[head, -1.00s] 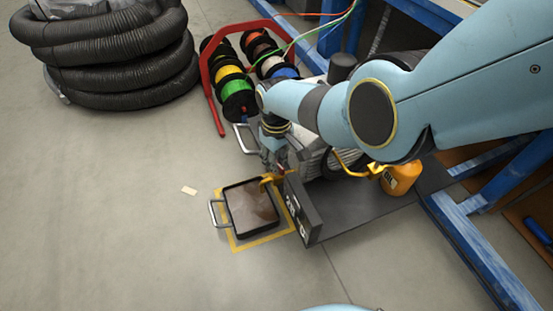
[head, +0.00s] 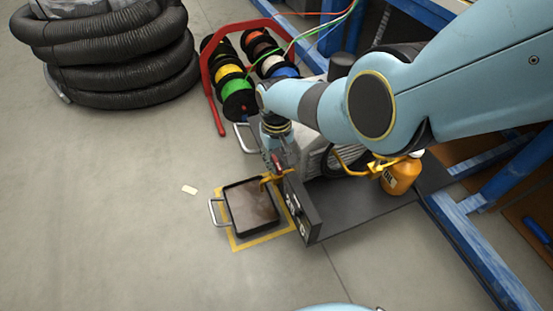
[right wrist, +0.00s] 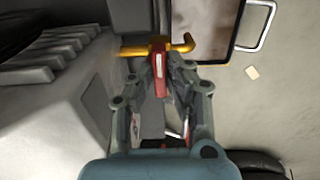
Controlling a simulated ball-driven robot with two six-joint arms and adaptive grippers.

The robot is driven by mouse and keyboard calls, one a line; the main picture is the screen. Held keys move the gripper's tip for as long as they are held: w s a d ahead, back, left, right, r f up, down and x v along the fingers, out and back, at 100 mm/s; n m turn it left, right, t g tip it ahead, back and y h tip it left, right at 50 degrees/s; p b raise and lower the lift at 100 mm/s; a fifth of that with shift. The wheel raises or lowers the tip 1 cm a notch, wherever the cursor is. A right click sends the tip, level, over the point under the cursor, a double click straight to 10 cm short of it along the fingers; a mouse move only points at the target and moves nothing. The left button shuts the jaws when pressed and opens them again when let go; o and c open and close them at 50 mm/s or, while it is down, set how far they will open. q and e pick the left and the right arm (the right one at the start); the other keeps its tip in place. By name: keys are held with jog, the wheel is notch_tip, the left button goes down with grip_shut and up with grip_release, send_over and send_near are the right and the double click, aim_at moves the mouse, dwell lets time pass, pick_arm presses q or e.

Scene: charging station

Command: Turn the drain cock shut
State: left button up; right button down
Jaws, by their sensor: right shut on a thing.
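The drain cock is a yellow spout (head: 271,178) with a red lever, on the near end of the machine and over the tray's edge. In the right wrist view the yellow spout (right wrist: 183,46) lies crosswise, with the red lever (right wrist: 160,80) standing off its middle. My right gripper (right wrist: 160,66) is shut on the red lever, its fingertips on either side of it. In the head view my right gripper (head: 274,158) is small and partly hidden by its wrist. I cannot tell whether liquid runs from the spout. My left gripper is not in view.
A dark tray (head: 226,208) of brown liquid stands on a yellow-marked floor square. A dark panel (head: 303,212) and an orange oil jug (head: 400,178) are close by. A red rack (head: 213,104) of cable spools and black hose (head: 120,60) stand behind.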

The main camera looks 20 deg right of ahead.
aim_at(277, 162)
jog(key=c, duration=1.3)
grip_release()
notch_tip(277, 162, up, 12)
jog(key=shift+f, duration=0.1)
